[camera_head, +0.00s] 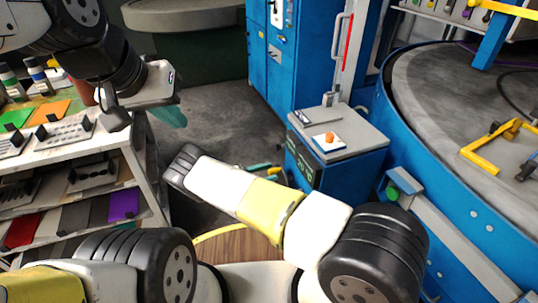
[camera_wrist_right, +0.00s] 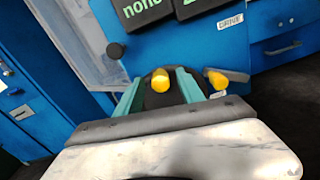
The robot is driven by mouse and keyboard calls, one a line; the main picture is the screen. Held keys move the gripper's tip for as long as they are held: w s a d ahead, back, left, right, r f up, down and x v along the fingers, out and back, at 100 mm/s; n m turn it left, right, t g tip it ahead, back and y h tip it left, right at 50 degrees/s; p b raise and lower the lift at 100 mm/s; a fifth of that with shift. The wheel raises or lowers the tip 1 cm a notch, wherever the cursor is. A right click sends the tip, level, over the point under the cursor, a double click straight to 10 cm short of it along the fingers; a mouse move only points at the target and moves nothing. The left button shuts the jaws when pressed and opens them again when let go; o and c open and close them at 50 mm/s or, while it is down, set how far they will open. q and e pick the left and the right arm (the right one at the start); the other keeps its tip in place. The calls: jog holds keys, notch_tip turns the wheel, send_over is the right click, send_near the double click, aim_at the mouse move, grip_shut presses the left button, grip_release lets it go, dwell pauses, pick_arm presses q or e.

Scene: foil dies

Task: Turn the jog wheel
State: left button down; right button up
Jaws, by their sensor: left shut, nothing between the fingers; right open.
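The jog wheel appears to be the dark round part (camera_wrist_right: 174,97) on the blue cabinet front in the right wrist view. A yellow knob (camera_wrist_right: 160,80) shows in front of it, between the two teal fingers of my right gripper (camera_wrist_right: 159,74). The gripper is open; I cannot tell whether a finger touches the knob or wheel. In the head view my right arm hides most of this spot. My left gripper (camera_head: 170,114) is shut and empty, above the floor beside the shelf at the left.
The blue cabinet (camera_head: 345,168) carries dark display panels (camera_wrist_right: 145,12) and an orange button (camera_head: 330,138) on top. Another yellow part (camera_wrist_right: 217,79) sits right of my right fingers. A shelf of samples (camera_head: 128,150) stands left, a round blue-rimmed platform (camera_head: 410,140) right.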

jog(key=shift+w+d, duration=0.25)
jog(key=shift+d, duration=0.4)
grip_shut()
dwell(1.0)
